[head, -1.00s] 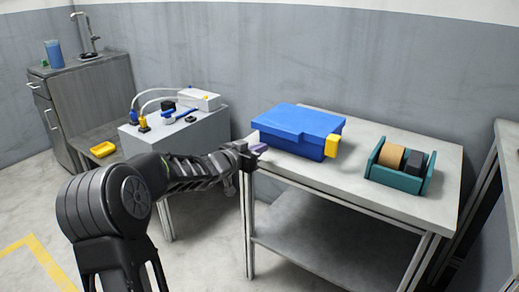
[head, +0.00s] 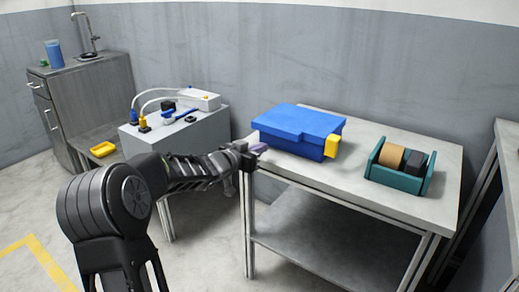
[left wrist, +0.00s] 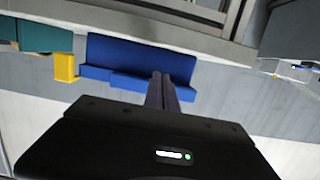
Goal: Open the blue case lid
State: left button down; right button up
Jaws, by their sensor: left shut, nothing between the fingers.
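The blue case (head: 299,131) sits on the light-topped table with its lid down. A yellow piece (head: 333,146) is on its right end. The case also shows in the left wrist view (left wrist: 140,58), upside down, with the yellow piece (left wrist: 65,68) at its left. My left gripper (head: 260,148) is shut and empty, at the left front of the case. In the left wrist view its fingers (left wrist: 161,88) overlap the case's edge; I cannot tell whether they touch it. My right gripper is not in view.
The table (head: 405,202) also holds a teal holder (head: 396,181) with a tan roll (head: 391,157) and a dark block. A grey box (head: 180,140) with tubes and a white unit stands at left. The table's front right is clear.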

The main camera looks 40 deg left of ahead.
pick_arm(q)
jog(key=shift+w, duration=0.1)
jog(key=shift+w+p, duration=1.2)
jog(key=shift+w, duration=1.5)
jog(key=shift+s, duration=0.2)
